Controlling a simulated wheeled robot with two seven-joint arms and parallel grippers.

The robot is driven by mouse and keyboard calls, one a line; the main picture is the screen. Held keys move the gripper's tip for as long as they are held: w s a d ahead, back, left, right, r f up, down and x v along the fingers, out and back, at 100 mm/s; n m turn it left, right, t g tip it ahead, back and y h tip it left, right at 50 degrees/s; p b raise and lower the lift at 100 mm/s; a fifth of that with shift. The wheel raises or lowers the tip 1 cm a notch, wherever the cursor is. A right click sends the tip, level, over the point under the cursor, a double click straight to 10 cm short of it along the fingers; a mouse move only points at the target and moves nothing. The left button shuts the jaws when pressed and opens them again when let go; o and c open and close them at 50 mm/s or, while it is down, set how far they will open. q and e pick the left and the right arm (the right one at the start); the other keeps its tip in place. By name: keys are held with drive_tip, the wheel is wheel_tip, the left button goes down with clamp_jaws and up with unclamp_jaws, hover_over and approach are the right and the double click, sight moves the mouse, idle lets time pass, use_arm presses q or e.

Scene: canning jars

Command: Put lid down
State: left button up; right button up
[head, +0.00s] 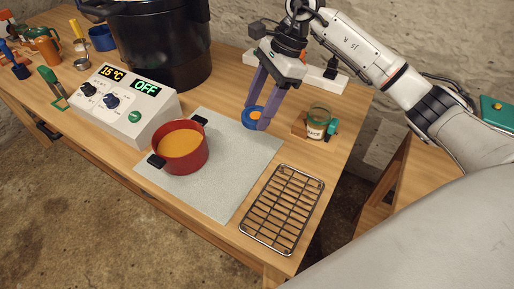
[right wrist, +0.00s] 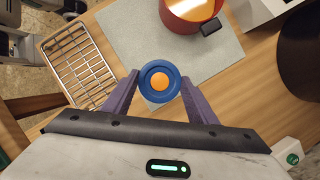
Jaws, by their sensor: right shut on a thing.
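The lid (head: 252,118) is round, blue with an orange centre. My right gripper (head: 257,119) is shut on it, one purple finger on each side. In the right wrist view the lid (right wrist: 160,82) sits flat between the fingertips (right wrist: 160,78). It is over or at the back right edge of the grey mat (head: 225,190); I cannot tell whether it touches the surface. My left gripper is not in view.
A red pot (head: 181,150) of orange liquid stands on the mat's left part. A wire rack (head: 283,208) lies at the front right. A control box (head: 125,105) and a black canner (head: 155,45) stand at the left back. The mat's right half is clear.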

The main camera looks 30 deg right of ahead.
drive_tip(key=f, duration=0.5)
drive_tip(key=shift+d+f+p, duration=0.2)
drive_tip(key=shift+f+p, duration=0.05)
drive_tip(key=shift+p, duration=0.1)
drive_tip(key=shift+w+f, duration=0.1)
drive_tip(key=shift+f, duration=2.35)
drive_tip(key=o, duration=1.2)
drive_tip(key=shift+c, duration=0.2)
